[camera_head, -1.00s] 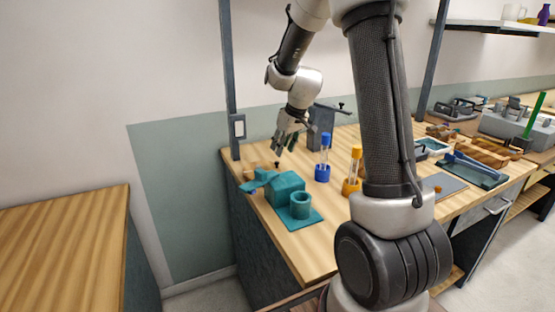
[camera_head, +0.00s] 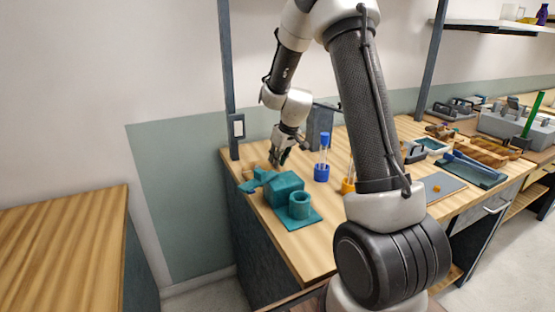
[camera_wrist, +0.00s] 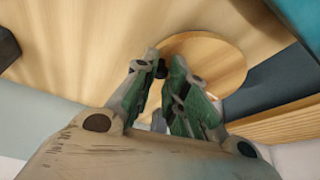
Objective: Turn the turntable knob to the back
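The turntable is a round pale wooden disc (camera_wrist: 218,62), seen beyond my fingertips in the wrist view. A small dark knob (camera_wrist: 161,69) shows near its left edge, between my fingertips. My gripper (camera_wrist: 165,58) has its two green-grey fingers close together at the tips, one on each side of the knob. Whether they touch or grip it is unclear. In the head view my gripper (camera_head: 279,161) points down at the back left of the workbench, just behind the teal device (camera_head: 284,188). The turntable and knob are mostly hidden there.
The teal device with its round cup (camera_head: 300,205) stands close in front of my gripper. A blue-capped glass rod holder (camera_head: 322,160) stands to the right, with an orange one (camera_head: 348,184) partly behind my arm. The grey post (camera_head: 229,90) rises at the left.

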